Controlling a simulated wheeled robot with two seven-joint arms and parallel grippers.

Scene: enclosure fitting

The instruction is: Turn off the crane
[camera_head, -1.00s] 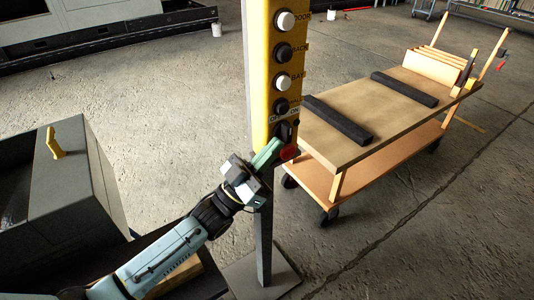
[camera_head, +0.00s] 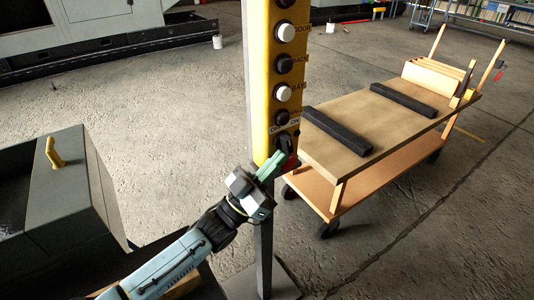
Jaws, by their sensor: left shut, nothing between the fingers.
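The crane's yellow control box (camera_head: 258,60) stands on a grey post (camera_head: 264,240) in the middle of the head view. It has a column of white and black buttons, and below them a black rotary switch (camera_head: 284,141) with an "ON" label above it. A red part (camera_head: 291,163) shows low on the box, partly hidden by the gripper. My left gripper (camera_head: 275,160) has pale green fingers, shut and empty, with the tips at or just below the switch. Whether they touch it I cannot tell. My right gripper is out of view.
An orange cart (camera_head: 400,125) with a wooden top and dark strips stands right of the post. A grey bin (camera_head: 70,190) with a yellow handle (camera_head: 53,152) is at left. Open concrete floor (camera_head: 150,105) lies behind.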

